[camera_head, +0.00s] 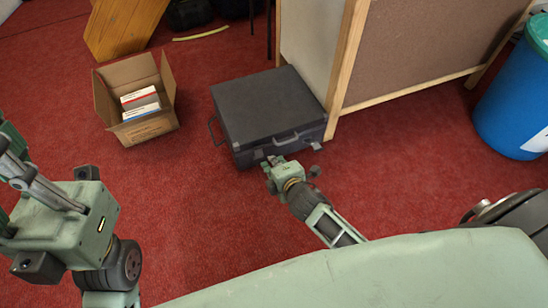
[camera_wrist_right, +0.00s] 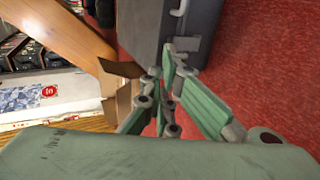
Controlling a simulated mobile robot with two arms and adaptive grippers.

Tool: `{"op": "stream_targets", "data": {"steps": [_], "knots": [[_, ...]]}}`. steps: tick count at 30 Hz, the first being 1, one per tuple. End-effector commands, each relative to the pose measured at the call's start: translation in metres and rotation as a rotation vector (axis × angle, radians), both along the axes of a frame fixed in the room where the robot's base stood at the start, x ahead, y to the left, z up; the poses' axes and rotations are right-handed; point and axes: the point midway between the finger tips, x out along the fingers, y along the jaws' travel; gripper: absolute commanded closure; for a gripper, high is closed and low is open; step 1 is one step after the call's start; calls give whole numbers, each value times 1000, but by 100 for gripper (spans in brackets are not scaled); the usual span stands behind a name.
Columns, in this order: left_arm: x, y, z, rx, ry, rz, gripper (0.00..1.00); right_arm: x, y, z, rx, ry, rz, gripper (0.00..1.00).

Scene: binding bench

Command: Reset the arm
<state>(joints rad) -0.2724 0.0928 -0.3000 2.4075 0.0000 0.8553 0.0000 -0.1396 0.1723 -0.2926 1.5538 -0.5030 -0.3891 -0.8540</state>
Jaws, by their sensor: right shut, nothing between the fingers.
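My right gripper (camera_head: 272,161) is low in the middle of the head view, beside the near edge of a dark grey case (camera_head: 265,103). I cannot tell whether it touches the case. In the right wrist view its fingers (camera_wrist_right: 168,72) are drawn together with nothing between them. The case also shows in the right wrist view (camera_wrist_right: 145,27), behind the fingers. My left gripper (camera_head: 30,180) is at the left edge of the head view, partly cut off by the frame. Its fingertips do not show clearly.
An open cardboard box (camera_head: 157,127) with books in it stands on the red floor left of the case. A wood-framed board (camera_head: 425,45) stands behind the case. A blue bin (camera_head: 512,105) is at the right. Red floor (camera_head: 400,185) between is clear.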

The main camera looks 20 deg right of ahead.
Motion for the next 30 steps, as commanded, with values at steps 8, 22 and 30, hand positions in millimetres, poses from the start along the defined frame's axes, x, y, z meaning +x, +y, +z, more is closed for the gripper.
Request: {"op": "stream_targets", "data": {"steps": [8,22,30], "knots": [[-1,0,-2,-1,10,0,100,-5,0,3,1,-1,0,100],[-2,1,-3,-2,23,-1,100,-8,97,227,734,-468,175,100],[-3,1,-4,-3,31,-2,100,-87,102,416,1307,-802,422,100]]}}
